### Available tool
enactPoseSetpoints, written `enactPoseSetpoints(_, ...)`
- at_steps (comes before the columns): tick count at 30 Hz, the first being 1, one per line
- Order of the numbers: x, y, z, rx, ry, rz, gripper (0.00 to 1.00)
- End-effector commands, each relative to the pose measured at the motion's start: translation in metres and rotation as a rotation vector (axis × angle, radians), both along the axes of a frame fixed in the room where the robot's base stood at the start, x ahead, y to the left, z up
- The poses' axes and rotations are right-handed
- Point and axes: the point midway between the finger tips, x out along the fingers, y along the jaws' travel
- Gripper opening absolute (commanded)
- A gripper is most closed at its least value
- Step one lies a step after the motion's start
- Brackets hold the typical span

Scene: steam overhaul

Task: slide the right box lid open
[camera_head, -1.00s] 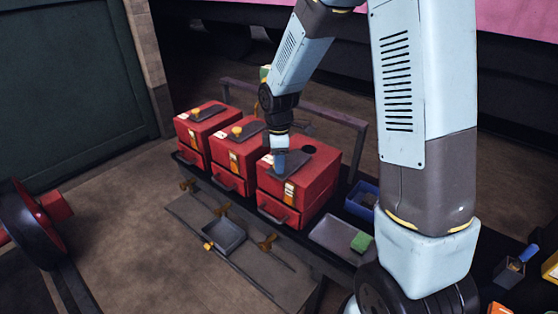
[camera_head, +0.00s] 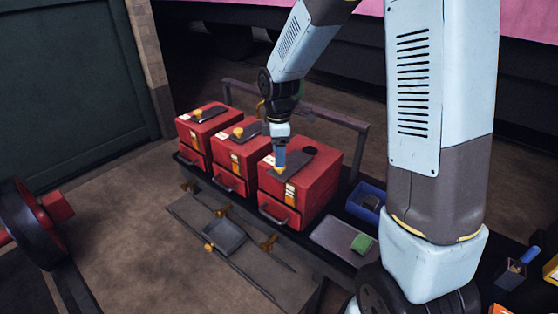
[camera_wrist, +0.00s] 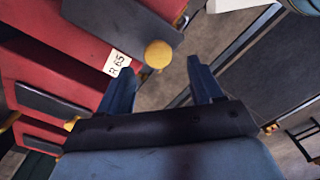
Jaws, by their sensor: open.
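The right box (camera_head: 317,185) is red, with a front drawer and a pale label. A yellow knob (camera_head: 281,171) sits near the lid's front end. My gripper (camera_head: 280,164) is open, just above the knob. In the wrist view the open blue fingers of my gripper (camera_wrist: 159,72) are apart. The round knob (camera_wrist: 158,54) shows beyond the gap between their tips, with the dark lid (camera_wrist: 115,20) behind it. Contact with the knob cannot be told.
Two similar red boxes, the middle one (camera_head: 242,155) and the left one (camera_head: 205,130), stand alongside. A blue bin (camera_head: 367,200) and a grey tray (camera_head: 335,238) with a green block (camera_head: 362,244) lie to the right. A low rail (camera_head: 300,100) runs behind. A grey bench (camera_head: 265,270) is in front.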

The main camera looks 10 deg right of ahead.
Motion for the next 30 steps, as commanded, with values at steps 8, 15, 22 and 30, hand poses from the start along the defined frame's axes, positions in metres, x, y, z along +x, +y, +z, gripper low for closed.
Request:
enactPoseSetpoints(8,0.001,0.0,0.057,0.002,-0.004,0.0,0.65)
enactPoseSetpoints(15,0.001,0.001,0.088,0.001,-0.002,0.001,0.65)
enactPoseSetpoints(22,0.001,0.001,0.097,0.001,0.0,0.001,0.65)
enactPoseSetpoints(30,0.0,0.0,0.097,0.001,0.0,-0.001,0.65)
